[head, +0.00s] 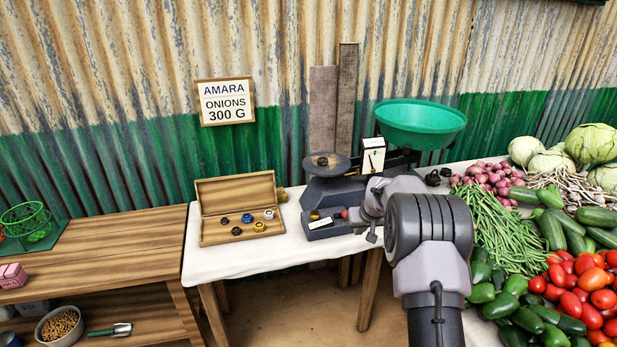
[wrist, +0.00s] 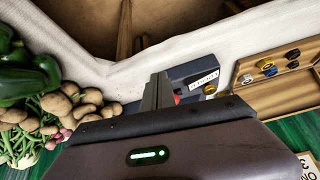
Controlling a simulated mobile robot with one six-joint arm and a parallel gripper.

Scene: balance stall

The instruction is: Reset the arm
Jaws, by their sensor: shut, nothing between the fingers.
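My gripper (wrist: 160,92) is shut with nothing between its fingers. In the wrist view its fingers point over the front of the white-clothed table, beside the small grey box with a white label (wrist: 203,78) and a red part. In the head view my arm reaches in from the lower right. My gripper end is partly hidden behind my own arm links there, close to the right side of the same grey box (head: 322,224). Whether the fingers touch the box I cannot tell.
A balance scale with a green pan (head: 420,120) and a dark weight plate (head: 326,165) stands behind. An open wooden box (head: 213,236) holds several weights. Vegetables, including tomatoes (head: 582,290), crowd the right. A wooden shelf bench (head: 120,240) is left. The cloth's front (head: 225,268) is clear.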

